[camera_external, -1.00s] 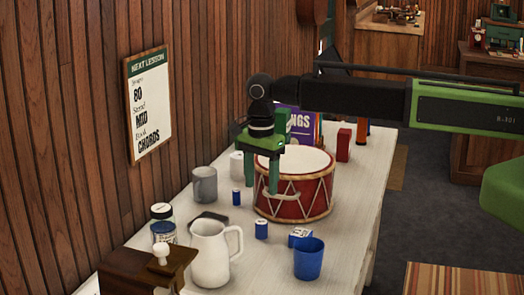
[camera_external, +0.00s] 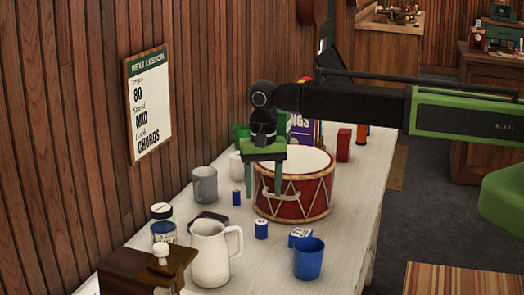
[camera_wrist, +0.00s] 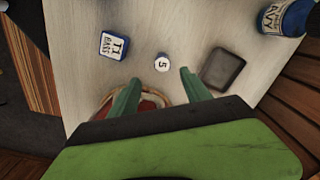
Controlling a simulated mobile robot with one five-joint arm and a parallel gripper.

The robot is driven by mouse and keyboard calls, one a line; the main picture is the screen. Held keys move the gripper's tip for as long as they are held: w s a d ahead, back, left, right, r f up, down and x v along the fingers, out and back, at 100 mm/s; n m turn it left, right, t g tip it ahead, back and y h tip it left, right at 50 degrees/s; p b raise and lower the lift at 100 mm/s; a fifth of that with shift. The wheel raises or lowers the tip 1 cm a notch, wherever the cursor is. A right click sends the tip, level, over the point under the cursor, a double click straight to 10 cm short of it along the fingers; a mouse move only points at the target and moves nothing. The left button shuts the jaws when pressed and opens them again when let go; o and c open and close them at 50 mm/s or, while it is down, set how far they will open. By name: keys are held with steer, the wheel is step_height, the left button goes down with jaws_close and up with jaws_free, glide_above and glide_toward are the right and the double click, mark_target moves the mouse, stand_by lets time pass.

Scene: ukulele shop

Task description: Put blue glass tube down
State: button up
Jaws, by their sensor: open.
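Two small blue cylinders stand on the table. One (camera_external: 261,229) is in front of the drum, and the other (camera_external: 236,198) is beside the grey mug. I cannot tell which is the blue glass tube. In the wrist view, one small cylinder with a white top marked 5 (camera_wrist: 162,62) shows just beyond the gap between my fingers. My gripper (camera_external: 265,193) hangs with fingers pointing down, in front of the red drum in the picture. Its green fingers are apart with nothing between them, and they also show in the wrist view (camera_wrist: 160,80).
The red drum (camera_external: 293,208) stands close to my gripper. A blue-and-white box (camera_external: 300,236), blue cup (camera_external: 309,260), white pitcher (camera_external: 209,255), grey mug (camera_external: 204,185) and dark flat item (camera_wrist: 222,69) surround the cylinders. The pale tabletop (camera_external: 345,225) is clear at right.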

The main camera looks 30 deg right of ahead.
mark_target(261, 221)
step_height(261, 221, down, 6)
steer(key=b, duration=0.4)
steer(key=f+b, duration=0.5)
steer(key=shift+w+a+f+b, duration=0.15)
steer(key=shift+w+b, duration=0.05)
steer(key=shift+b, duration=0.1)
steer(key=shift+r, duration=0.2)
steer(key=shift+c, duration=0.2)
jaws_close()
